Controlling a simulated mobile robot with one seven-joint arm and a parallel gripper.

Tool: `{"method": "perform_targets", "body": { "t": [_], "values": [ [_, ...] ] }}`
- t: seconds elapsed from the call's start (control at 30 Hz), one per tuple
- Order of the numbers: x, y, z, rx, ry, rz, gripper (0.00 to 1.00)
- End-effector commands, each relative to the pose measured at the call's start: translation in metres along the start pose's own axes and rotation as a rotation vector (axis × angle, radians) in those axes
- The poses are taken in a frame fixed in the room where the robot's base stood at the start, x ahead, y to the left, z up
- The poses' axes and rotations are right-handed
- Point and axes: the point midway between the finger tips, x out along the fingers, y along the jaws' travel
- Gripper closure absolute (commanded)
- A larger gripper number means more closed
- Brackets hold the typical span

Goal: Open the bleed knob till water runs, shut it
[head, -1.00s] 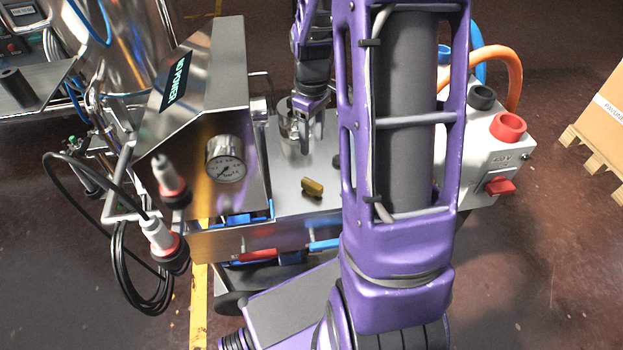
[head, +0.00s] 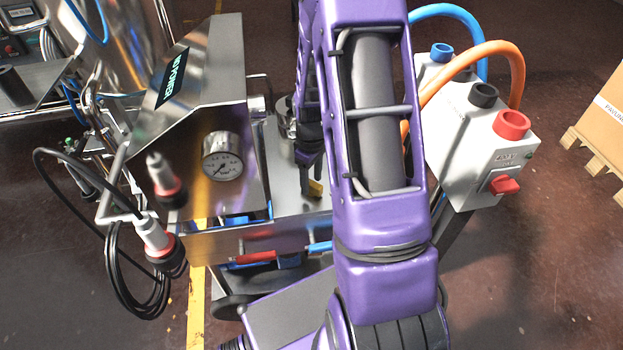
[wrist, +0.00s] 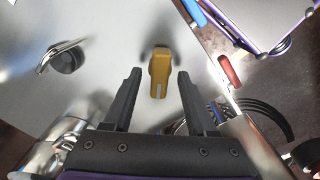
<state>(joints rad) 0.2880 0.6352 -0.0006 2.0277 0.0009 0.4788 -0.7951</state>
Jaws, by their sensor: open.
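The bleed knob is probably the small yellow, lever-like piece (wrist: 160,68) on the steel top plate; in the wrist view it lies centred just beyond and between my fingertips. My gripper (wrist: 158,80) is open, one dark finger either side, with nothing between them. In the head view the yellow knob (head: 315,189) is partly hidden by my gripper (head: 308,165), which hangs just above and behind it. I cannot tell whether the fingers touch it. No running water shows.
A pressure gauge (head: 222,156) sits on the steel housing left of the knob. A red-handled lever (head: 254,257) and a blue-handled one (head: 319,248) are on the front edge. A grey box with a red switch (head: 504,185) stands at the right. A steel fitting (wrist: 66,57) is on the plate.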

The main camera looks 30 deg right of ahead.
Motion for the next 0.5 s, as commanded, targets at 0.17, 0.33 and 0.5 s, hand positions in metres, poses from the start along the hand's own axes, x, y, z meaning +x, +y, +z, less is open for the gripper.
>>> {"method": "perform_targets", "body": {
  "t": [0.17, 0.33, 0.5],
  "values": [
    [-0.0003, 0.0001, -0.0001, 0.000, 0.000, 0.000, 0.48],
    [-0.0004, 0.0001, -0.0001, 0.000, 0.000, 0.000, 0.79],
    [-0.0005, 0.0001, -0.0001, 0.000, 0.000, 0.000, 1.00]
  ]
}}
